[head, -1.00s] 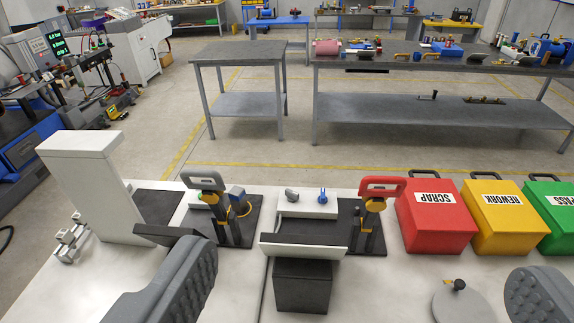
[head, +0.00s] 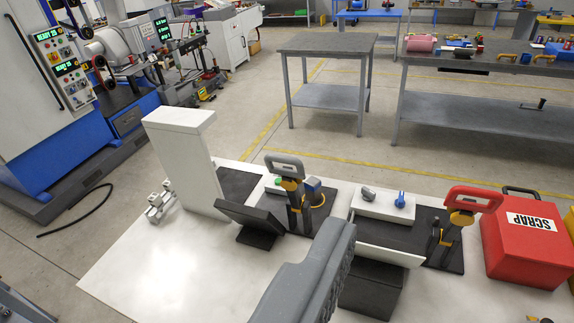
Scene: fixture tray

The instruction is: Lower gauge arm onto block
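Two upright handled devices stand on dark plates on the white table. One has a grey handle (head: 284,163) and the other a red handle (head: 474,197); both carry yellow parts. I cannot tell which is the gauge arm. A white block (head: 383,207) between them bears a grey part (head: 368,192) and a blue part (head: 399,200). A dark block (head: 370,290) stands nearer, partly hidden by my gripper. Only one grey ridged finger of my gripper (head: 315,270) shows, in front of the devices; the wide space to its right shows no other finger. It touches nothing that I can see.
A tall white box (head: 185,160) and a tilted dark panel (head: 252,219) stand left of the grey handle. A red SCRAP box (head: 525,240) is at the right. The near left of the white table (head: 165,265) is clear. Machines stand beyond the left edge.

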